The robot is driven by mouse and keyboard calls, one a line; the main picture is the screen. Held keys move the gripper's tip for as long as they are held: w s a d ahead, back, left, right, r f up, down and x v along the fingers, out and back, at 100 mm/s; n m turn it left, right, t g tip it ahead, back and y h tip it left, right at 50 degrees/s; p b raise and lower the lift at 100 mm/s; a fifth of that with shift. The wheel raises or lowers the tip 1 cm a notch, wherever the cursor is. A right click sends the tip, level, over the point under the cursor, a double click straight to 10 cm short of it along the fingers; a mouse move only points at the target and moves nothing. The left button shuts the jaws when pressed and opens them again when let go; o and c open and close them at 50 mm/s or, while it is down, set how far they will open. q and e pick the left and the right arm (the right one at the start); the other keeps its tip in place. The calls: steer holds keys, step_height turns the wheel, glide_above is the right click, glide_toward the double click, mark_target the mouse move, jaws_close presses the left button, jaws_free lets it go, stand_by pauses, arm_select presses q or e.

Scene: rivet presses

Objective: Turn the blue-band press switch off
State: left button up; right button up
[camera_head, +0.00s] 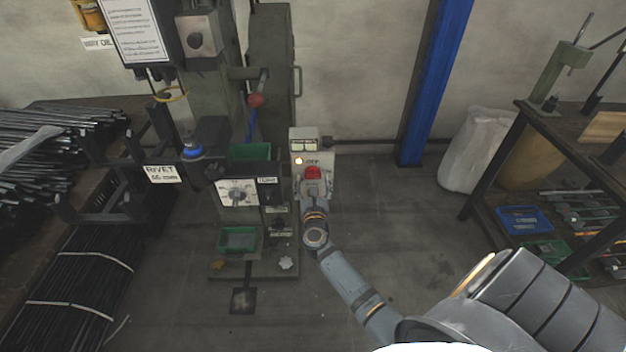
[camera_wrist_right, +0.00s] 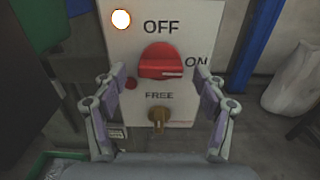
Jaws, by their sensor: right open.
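The red rotary switch knob (camera_wrist_right: 160,62) sits on a pale panel (camera_wrist_right: 186,18) with OFF above it, ON to its right and FREE below. Its grip bar lies roughly level, across toward the ON side. In the head view the red knob (camera_head: 313,172) shows on the switch box beside the green-grey press (camera_head: 270,60). My right gripper (camera_wrist_right: 161,84) is open, with one finger on each side of the knob and gaps to it. In the head view my right gripper (camera_head: 313,190) is just below the knob. My left gripper is out of view.
A lamp (camera_wrist_right: 121,19) glows on the panel. A brass-coloured key or knob (camera_wrist_right: 157,119) sticks out below FREE. A lever with a red ball (camera_head: 256,100) and a blue part (camera_head: 251,126) is on the press. A blue post (camera_head: 432,85) stands behind, right.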

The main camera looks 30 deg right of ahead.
steer(key=shift+w+d, duration=0.35)
steer(key=shift+w, duration=0.15)
steer(key=shift+c, duration=0.3)
steer(key=c, duration=1.1)
